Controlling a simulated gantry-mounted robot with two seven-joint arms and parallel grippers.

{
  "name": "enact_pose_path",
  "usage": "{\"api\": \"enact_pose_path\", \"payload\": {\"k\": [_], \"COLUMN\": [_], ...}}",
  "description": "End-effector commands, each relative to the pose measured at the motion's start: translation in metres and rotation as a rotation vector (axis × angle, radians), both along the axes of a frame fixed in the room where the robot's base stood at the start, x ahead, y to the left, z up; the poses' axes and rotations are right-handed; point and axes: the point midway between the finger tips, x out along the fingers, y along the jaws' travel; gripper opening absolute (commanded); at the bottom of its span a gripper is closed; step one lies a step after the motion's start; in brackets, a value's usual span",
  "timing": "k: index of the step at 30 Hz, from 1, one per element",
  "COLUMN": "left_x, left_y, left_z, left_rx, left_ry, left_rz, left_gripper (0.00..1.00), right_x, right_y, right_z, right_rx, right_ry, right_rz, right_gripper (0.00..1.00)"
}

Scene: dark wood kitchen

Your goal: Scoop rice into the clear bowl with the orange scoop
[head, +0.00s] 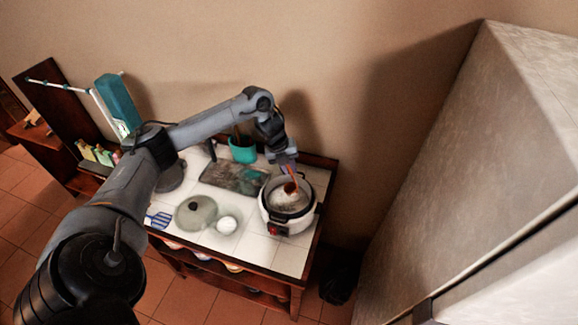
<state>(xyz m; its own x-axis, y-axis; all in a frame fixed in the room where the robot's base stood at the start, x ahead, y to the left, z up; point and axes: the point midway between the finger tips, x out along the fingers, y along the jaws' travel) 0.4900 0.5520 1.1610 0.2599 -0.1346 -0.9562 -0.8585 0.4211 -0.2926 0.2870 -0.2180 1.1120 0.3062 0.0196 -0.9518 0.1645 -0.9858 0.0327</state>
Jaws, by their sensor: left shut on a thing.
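A white rice cooker (277,222) stands open at the right end of the tiled counter, with white rice (283,203) inside. My left gripper (287,165) is above the cooker, shut on the orange scoop (291,186). The scoop points down into the cooker, and its lower end is at the rice. I cannot tell how much rice is on it. A small round whitish bowl (227,225), which seems to be the clear bowl, sits on the counter left of the cooker. Its contents are too small to make out. My right gripper is not in view.
A round lid (196,212) lies left of the bowl, with a blue slotted spatula (158,220) farther left. Behind are a dark board (222,174) and a teal utensil holder (243,152). A large grey cabinet (480,170) stands at right.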

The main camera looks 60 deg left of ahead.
Motion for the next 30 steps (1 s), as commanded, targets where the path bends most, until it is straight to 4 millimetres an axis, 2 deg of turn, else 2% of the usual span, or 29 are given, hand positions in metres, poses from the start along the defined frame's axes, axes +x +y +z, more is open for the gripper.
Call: {"api": "enact_pose_path", "payload": {"k": [1,17,30], "left_x": [0.000,0.000,-0.011], "left_y": [0.000,0.000,0.006], "left_z": [-0.009,-0.056,-0.094], "left_rx": [0.000,0.000,0.000], "left_ry": [0.000,-0.001,0.000], "left_rz": [0.000,0.000,0.000], "left_gripper": [0.00,0.00,0.00], "right_x": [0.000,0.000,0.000], "right_y": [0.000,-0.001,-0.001], "right_z": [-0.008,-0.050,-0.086], "right_rx": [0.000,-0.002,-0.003], "right_ry": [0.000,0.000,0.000], "right_rz": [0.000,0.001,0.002], "right_gripper": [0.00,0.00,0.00]}}
